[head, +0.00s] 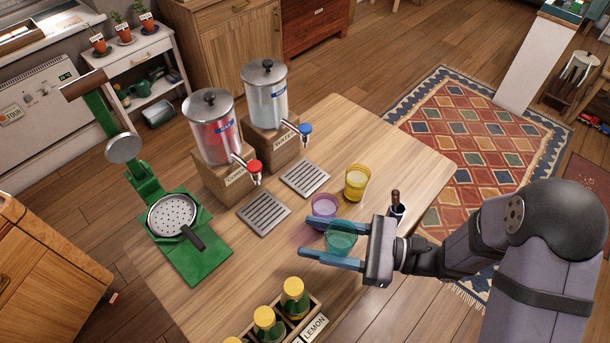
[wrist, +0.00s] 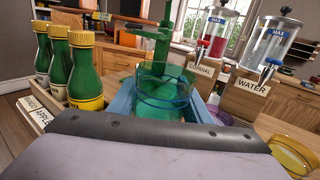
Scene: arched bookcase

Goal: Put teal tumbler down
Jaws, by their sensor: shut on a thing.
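The teal tumbler (head: 341,238) is see-through and stands between the two blue fingers of my gripper (head: 334,241), near the front of the wooden table (head: 330,135). My gripper is shut on it. The wrist view shows the tumbler (wrist: 163,95) upright between the fingers, its open rim facing up. I cannot tell whether its base touches the table. A purple tumbler (head: 324,206) is just behind it, very close in the head view. A yellow tumbler (head: 357,181) stands farther back to the right.
Two dispensers, cordial (head: 213,130) and water (head: 265,93), stand at the back with drip trays (head: 264,212) before them. A green press (head: 190,245) is at left. Bottles (head: 294,296) in a crate stand at front.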

